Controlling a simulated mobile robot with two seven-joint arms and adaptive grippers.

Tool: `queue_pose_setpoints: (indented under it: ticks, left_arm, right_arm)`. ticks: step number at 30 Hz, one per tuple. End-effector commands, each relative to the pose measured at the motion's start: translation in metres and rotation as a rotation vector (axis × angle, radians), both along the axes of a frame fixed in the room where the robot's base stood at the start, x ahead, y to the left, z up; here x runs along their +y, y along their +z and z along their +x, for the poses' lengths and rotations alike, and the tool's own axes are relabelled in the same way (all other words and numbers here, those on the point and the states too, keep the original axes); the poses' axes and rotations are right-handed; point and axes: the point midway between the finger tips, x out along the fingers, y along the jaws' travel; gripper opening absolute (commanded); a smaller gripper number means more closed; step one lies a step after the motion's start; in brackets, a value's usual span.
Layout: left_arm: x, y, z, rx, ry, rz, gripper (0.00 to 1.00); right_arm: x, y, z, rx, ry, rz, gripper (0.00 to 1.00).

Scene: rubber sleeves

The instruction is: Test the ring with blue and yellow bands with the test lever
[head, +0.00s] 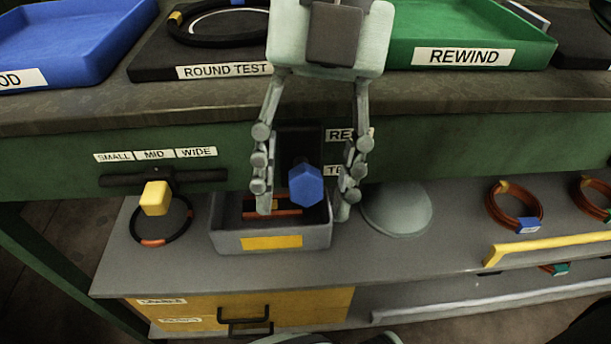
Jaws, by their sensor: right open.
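A black ring (174,34) with a yellow band lies on the dark ROUND TEST pad (150,66) at the top; a white arc shows inside it. My gripper hides its right part, and I see no blue band. The test lever has a blue six-sided knob (305,185) on a dark plate on the green bench front. Its labels, partly covered, begin "RE" and "TE"; the knob is by the lower one. My right gripper (306,205) points down, open, with one finger on each side of the knob. I cannot tell whether they touch it. My left gripper is not in view.
A yellow knob (155,197) sits below the MID label. Below are a banded ring (150,241), a grey bin (222,238), a grey dome (397,209) and orange rings (493,210). Blue (75,70) and green REWIND (530,52) trays stand on the bench.

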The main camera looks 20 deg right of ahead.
Motion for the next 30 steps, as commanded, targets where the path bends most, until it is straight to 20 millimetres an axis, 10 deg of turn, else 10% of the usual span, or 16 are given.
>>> queue_pose_setpoints:
  ticks: [5,17,30]
  left_arm:
    - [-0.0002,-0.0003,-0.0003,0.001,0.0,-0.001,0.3]
    - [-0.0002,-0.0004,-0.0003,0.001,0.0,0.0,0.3]
    - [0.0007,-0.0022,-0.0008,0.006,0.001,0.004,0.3]
  right_arm:
    - [0.0,0.0,0.0001,0.0,0.0,0.0,0.48]
    - [-0.0002,0.0003,0.0001,0.0,0.0,0.0,0.0]
    - [0.004,-0.0024,0.002,-0.015,0.002,-0.005,0.0]
